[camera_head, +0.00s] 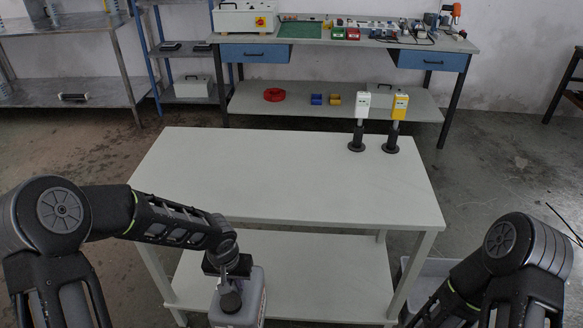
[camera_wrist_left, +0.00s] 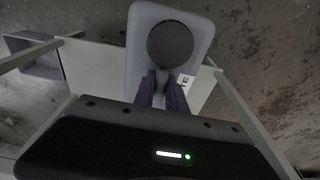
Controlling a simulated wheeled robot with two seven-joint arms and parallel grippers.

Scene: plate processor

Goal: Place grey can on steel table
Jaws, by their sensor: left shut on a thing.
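The grey can (camera_head: 246,312) hangs from my left gripper (camera_head: 231,290) in the head view, in front of the pale table. In the left wrist view the can (camera_wrist_left: 136,62) shows a pale grey body with a round dark cap or opening. The dark fingers of my left gripper (camera_wrist_left: 163,82) are closed at its near edge. A metal table that looks like steel (camera_head: 75,24) stands at the far left of the head view, with a lower shelf. My right arm shows at the lower right, but its gripper is out of frame.
A pale table (camera_head: 270,180) stands in front of me, its top mostly clear. A white device (camera_head: 362,104) and a yellow one (camera_head: 398,105) stand on black stands at its back right. A workbench (camera_head: 330,42) with tools is behind. A grey bin (camera_head: 425,275) sits low right.

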